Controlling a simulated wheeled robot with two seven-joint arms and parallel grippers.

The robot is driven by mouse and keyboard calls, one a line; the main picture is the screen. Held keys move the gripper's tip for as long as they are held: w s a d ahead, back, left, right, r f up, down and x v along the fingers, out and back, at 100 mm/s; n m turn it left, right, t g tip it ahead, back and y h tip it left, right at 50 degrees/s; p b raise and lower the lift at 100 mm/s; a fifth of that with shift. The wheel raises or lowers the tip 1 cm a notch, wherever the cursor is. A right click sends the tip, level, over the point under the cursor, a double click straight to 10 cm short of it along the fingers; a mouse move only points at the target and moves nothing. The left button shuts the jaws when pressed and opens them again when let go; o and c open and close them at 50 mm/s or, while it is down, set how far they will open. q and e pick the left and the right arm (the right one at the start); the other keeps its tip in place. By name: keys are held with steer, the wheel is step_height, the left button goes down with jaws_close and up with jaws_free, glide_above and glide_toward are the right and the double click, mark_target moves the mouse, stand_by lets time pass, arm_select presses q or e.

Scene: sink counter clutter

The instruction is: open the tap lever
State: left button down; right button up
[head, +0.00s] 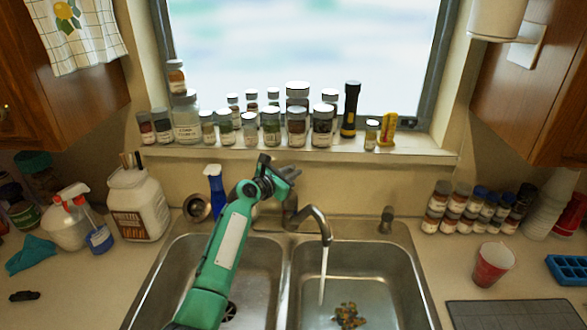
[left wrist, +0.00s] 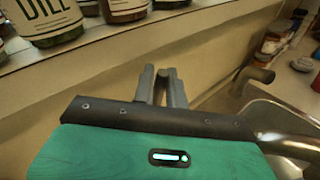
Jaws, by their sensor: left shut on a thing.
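The metal tap (head: 319,222) stands behind the double sink, its spout curving over the right basin. A stream of water (head: 322,278) runs from it. My left gripper (head: 290,173), on the green arm, is above the tap base. In the left wrist view its two dark fingers (left wrist: 163,86) are closed around the rounded end of the tap lever (left wrist: 164,73). The rest of the lever is mostly hidden by the gripper. Part of the spout shows in the left wrist view at the right. My right gripper is not in view.
Several spice jars (head: 297,126) and a black flashlight (head: 350,108) line the sill just behind the gripper. A red cup (head: 492,264) is on the right counter. The right basin (head: 390,275) holds small scraps.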

arm_select(q)
steer(key=c, duration=1.5)
jaws_free()
steer(key=shift+o, duration=0.2)
steer(key=b+v, duration=0.2)
steer(key=v, duration=1.1)
steer(key=shift+s+a+b, duration=0.2)
steer(key=shift+s+b, duration=0.15)
